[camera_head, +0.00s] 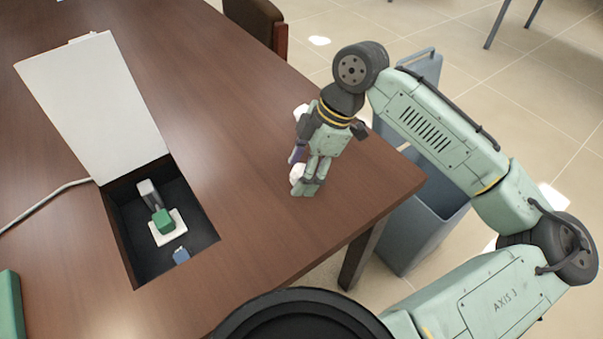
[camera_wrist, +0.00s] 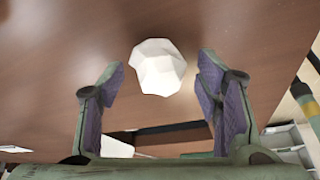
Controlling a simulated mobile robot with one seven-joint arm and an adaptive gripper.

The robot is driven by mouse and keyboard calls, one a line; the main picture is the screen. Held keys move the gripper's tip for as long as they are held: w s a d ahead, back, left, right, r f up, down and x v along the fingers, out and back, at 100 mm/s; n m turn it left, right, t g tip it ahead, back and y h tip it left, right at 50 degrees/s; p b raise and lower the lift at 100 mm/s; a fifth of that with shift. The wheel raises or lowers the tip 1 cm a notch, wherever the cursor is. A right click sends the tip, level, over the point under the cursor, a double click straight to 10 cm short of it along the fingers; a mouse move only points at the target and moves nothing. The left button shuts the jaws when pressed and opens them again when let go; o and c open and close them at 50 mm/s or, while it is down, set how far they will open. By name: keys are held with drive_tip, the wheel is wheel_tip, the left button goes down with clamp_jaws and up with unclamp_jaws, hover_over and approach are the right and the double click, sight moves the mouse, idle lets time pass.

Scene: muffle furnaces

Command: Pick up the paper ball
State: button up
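The paper ball (camera_head: 297,174) is a small white crumpled lump on the brown table near its right end, partly hidden by my gripper in the head view. In the wrist view the white faceted paper ball (camera_wrist: 158,67) lies on the tabletop. My gripper (camera_head: 303,178) points down beside the ball, low over the table. In the wrist view my gripper (camera_wrist: 158,75) is open, with its purple-padded fingers apart. The ball appears between and slightly beyond the fingertips, with a gap on each side. I cannot tell how far the fingertips are from the tabletop.
A recessed box (camera_head: 122,222) with a raised white lid (camera_head: 93,105) is at the table's left, holding a green-and-white item. A grey bin (camera_head: 418,236) stands on the floor by the table's right edge. A chair (camera_head: 256,22) is behind. The tabletop between box and gripper is clear.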

drive_tip(key=c, duration=0.6)
drive_tip(key=shift+o, duration=0.2)
drive_tip(key=shift+r, duration=0.15)
